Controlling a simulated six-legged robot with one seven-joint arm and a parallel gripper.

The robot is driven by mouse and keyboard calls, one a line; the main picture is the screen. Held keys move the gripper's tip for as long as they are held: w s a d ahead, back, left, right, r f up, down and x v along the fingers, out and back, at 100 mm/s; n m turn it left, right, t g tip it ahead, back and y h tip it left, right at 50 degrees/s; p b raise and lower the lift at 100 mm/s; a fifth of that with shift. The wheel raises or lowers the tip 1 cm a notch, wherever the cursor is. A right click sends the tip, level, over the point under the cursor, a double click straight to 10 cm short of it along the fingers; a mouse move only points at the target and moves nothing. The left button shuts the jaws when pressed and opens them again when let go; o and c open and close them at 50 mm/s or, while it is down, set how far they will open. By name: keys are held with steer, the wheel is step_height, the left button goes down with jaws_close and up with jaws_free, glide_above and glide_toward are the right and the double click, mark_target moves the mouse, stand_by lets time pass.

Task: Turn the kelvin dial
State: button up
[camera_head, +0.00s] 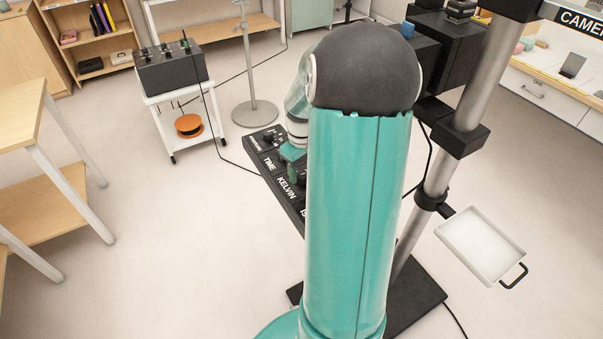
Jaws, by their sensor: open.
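The black control panel (276,182) lies below my arm, with dials and white labels along it. The KELVIN label (286,188) sits on its middle part, between the TIME label (269,164) and a partly covered label nearer to me. I cannot tell whether the fingers touch the dial. The dial's pointer setting is not visible.
A silver stand pole (464,105) rises on the right, with a white tray (481,244) beside it. A white cart (183,115) carries a black box (172,70) at the back left. A wooden table (25,115) stands at left. The left foreground floor is clear.

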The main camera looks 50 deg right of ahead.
steer(key=shift+f, duration=1.05)
steer(key=c, duration=1)
steer(key=shift+m, duration=0.3)
steer(key=m, duration=0.3)
steer(key=shift+w+m, duration=0.1)
steer(key=shift+m, duration=2)
steer(key=o, duration=1)
